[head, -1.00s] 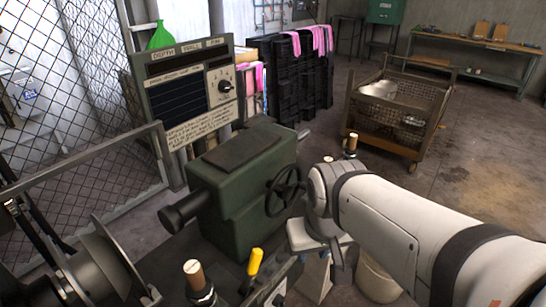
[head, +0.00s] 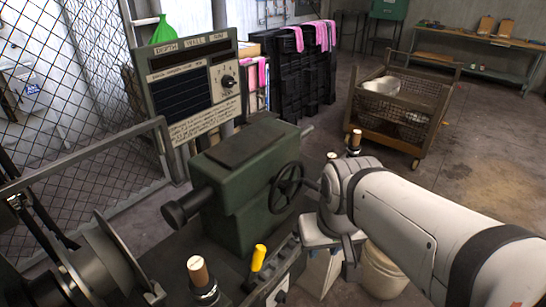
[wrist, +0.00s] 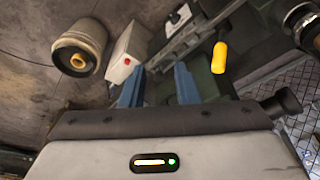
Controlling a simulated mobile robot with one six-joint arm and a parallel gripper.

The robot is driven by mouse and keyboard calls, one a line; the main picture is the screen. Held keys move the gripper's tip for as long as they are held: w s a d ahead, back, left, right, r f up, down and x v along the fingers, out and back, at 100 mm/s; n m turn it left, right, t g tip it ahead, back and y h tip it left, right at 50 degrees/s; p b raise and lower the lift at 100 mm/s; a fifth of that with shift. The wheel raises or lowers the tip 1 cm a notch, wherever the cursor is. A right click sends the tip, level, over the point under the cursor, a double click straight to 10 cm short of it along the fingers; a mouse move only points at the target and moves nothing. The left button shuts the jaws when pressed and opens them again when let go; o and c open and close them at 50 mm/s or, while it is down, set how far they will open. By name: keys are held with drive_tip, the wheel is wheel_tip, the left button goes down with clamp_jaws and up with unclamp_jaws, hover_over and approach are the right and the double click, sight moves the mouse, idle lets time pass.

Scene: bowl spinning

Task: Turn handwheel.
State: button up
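The black spoked handwheel (head: 287,188) sits on the right end of the green machine housing (head: 250,180) in the head view. My arm's wrist is just right of the wheel, and a visible gap lies between them. I cannot make out the handwheel in the wrist view.
A yellow-handled lever (head: 259,257) and a wooden-topped knob (head: 198,272) stand in front of the housing. The yellow handle also shows in the wrist view (wrist: 219,57). A tan bucket (head: 383,272) stands below my arm. A wire cart (head: 400,120) stands behind, with open floor beside it.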

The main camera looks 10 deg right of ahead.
drive_tip(key=shift+o, duration=0.3)
drive_tip(key=shift+o, duration=1.4)
drive_tip(key=shift+w+a+f+m, duration=0.15)
drive_tip(key=shift+f+m, duration=0.05)
drive_tip(key=shift+m, duration=0.1)
drive_tip(key=shift+o, duration=0.2)
drive_tip(key=w+a+f+m+g+y, duration=0.3)
drive_tip(key=w+m+y, duration=0.2)
drive_tip(key=m, duration=0.1)
drive_tip(key=shift+a+f, duration=0.15)
drive_tip(key=m+t+y, duration=0.7)
drive_tip(key=m+t, duration=0.6)
drive_tip(key=m, duration=0.8)
approach(303, 180)
drive_tip(key=shift+n, duration=0.3)
drive_tip(key=x, duration=0.2)
drive_tip(key=p+x, duration=0.1)
drive_tip(key=x, duration=0.2)
drive_tip(key=f+x, duration=0.1)
drive_tip(key=x, duration=0.1)
drive_tip(key=shift+w+p, duration=0.4)
drive_tip(key=shift+w, duration=0.05)
